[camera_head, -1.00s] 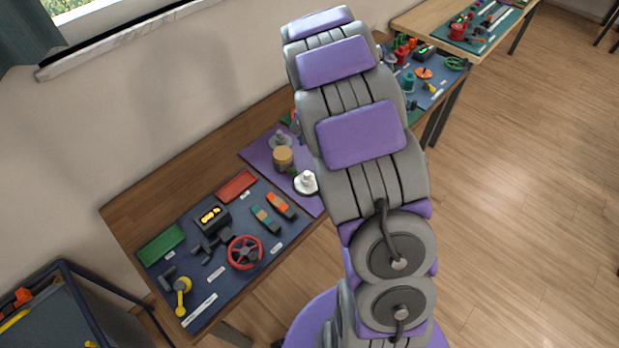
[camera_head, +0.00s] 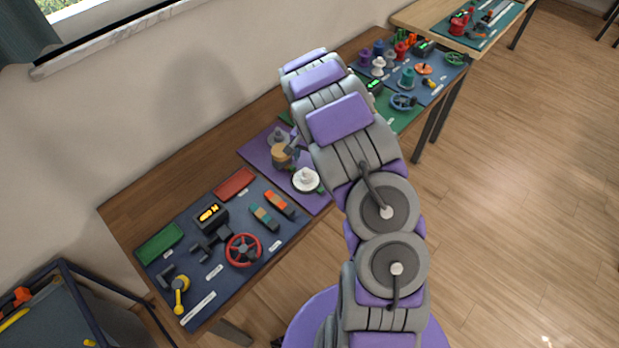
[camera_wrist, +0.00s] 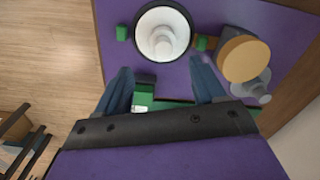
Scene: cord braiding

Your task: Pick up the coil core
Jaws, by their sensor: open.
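A white round piece with a stepped knob, in a dark ring, stands on the purple mat (camera_head: 254,157); in the wrist view the white piece (camera_wrist: 162,36) is just beyond my fingertips. A tan-topped cylinder (camera_head: 281,158) is beside it, on the right in the wrist view (camera_wrist: 244,59). A grey flanged piece (camera_head: 278,134) is behind it and partly hidden in the wrist view (camera_wrist: 258,92). I cannot tell for sure which is the coil core. My gripper (camera_wrist: 160,65) is open and empty, fingers apart; the arm mostly hides it in the head view.
A dark blue mat (camera_head: 215,300) with a red wheel (camera_head: 244,250) and trays lies at the left. More stations with spools stand behind my arm. A wall runs behind the table.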

